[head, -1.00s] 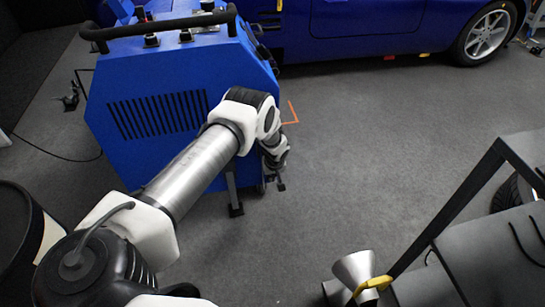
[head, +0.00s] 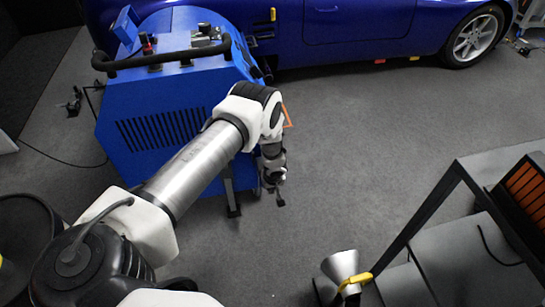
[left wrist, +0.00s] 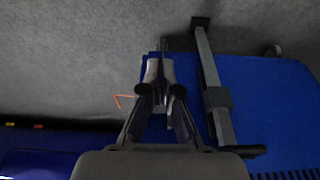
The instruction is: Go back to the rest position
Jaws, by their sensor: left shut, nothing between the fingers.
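My left arm reaches in from the lower left of the head view, and its gripper (head: 277,190) hangs at the wrist beside the right side of the blue dynamometer unit (head: 140,95). In the left wrist view the left gripper (left wrist: 163,65) has its fingers together with nothing between them. The blue body (left wrist: 265,90) and a grey support leg (left wrist: 210,80) lie just right of the fingers in that view. I cannot tell from these frames whether the gripper touches the unit. My right gripper does not show.
A blue car (head: 370,30) stands at the back. A dark frame cart (head: 425,215) stands at the right. A metal funnel with a yellow handle (head: 342,267) is at the bottom. The grey floor (head: 360,140) between them is clear. A cable lies at the left.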

